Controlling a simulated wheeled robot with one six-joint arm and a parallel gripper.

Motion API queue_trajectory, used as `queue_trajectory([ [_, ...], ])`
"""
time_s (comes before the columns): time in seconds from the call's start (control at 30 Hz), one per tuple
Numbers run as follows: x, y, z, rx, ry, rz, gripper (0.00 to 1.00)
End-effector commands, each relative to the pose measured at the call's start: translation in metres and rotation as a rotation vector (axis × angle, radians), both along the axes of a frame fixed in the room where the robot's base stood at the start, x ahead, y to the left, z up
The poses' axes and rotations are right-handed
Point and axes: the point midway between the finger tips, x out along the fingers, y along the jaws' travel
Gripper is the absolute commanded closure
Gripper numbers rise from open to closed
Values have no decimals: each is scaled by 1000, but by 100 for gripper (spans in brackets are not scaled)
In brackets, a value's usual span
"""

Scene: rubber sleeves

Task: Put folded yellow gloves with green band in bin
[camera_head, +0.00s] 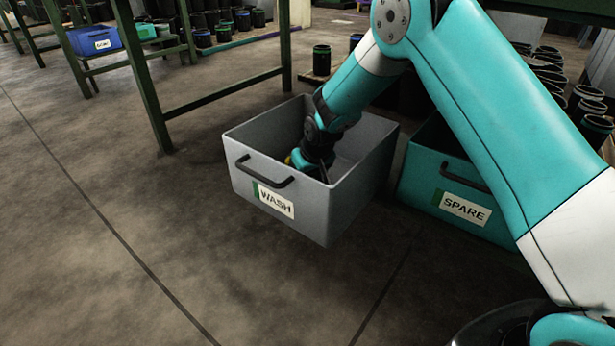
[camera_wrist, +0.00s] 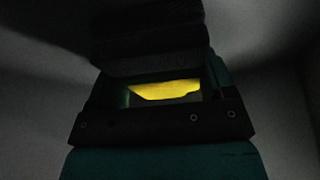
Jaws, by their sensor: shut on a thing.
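My gripper (camera_head: 318,158) reaches down inside the grey bin (camera_head: 341,214) labelled WASH, below its rim. A small patch of yellow gloves (camera_head: 288,160) shows beside the gripper, mostly hidden by the bin's front wall and my wrist. In the wrist view, a yellow strip of the gloves (camera_wrist: 165,89) shows in the gap of my gripper, which is shut on them. The green band cannot be made out. The wrist view is dark, and I cannot tell whether the gloves touch the bin's floor.
A teal bin (camera_head: 431,193) labelled SPARE stands just right of the grey bin, partly behind my arm. A green table frame (camera_head: 158,110) stands at the back left. A blue bin (camera_head: 94,39) sits far left. Open concrete floor lies in front and to the left.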

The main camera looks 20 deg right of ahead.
Motion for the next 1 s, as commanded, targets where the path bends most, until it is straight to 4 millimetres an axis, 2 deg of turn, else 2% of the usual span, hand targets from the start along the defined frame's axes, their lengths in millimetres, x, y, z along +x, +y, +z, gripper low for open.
queue_trajectory([
  [0.2,0,0,-3,0,1,0,49],
  [0.23,0,0,-2,0,1,0,17],
  [0.3,0,0,-2,0,1,0,1],
  [0.57,0,0,0,0,0,0,0],
  [0.9,-19,-5,54,0,1,-1,0],
  [1.0,-24,-6,64,0,1,-1,0],
])
